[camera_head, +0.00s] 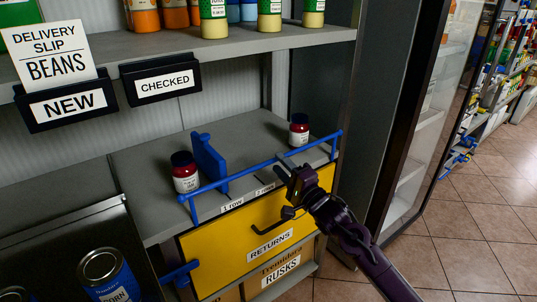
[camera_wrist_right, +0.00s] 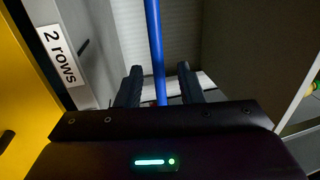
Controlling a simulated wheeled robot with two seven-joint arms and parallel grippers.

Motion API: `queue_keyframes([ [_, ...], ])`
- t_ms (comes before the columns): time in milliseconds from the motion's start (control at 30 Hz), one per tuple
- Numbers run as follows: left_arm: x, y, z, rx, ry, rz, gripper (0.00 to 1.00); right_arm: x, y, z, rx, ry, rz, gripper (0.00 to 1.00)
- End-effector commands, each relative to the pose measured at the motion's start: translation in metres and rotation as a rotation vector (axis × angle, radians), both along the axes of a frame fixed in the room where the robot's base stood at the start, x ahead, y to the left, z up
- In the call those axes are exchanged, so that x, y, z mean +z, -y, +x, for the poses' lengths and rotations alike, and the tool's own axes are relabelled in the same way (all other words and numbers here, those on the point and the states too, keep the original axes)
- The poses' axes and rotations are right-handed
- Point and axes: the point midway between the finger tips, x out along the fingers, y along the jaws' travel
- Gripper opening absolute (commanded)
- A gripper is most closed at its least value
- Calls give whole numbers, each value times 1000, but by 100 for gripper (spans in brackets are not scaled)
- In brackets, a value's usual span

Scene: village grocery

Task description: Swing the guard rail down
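The blue guard rail (camera_head: 255,173) runs along the front of the grey middle shelf, raised above its edge. Blue end posts hold it at the left and right. My right gripper (camera_head: 285,168) is at the rail, right of its middle. In the right wrist view the rail (camera_wrist_right: 155,50) passes between the two fingers of the gripper (camera_wrist_right: 158,85). The fingers are apart, with a gap on each side of the rail. My left gripper does not show clearly in any view.
A yellow RETURNS panel (camera_head: 240,255) with a dark handle is below. A glass-doored cabinet (camera_head: 425,120) stands at right; open tiled floor (camera_head: 480,230) lies beyond.

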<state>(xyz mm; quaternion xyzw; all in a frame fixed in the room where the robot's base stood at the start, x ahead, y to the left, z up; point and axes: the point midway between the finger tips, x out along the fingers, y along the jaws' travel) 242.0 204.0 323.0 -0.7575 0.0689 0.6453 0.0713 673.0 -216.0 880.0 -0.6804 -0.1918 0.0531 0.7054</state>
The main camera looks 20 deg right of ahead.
Motion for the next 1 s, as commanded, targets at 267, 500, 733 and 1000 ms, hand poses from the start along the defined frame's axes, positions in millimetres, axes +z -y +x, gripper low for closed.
queue_keyframes([
  [267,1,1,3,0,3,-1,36,8,-13,36,-2,1,1,34],
  [500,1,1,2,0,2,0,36,9,-16,44,-1,-1,0,34],
  [733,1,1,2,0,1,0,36,9,-16,44,-1,-1,0,28],
  [1000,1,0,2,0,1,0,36,9,-16,44,-1,-2,-1,0],
])
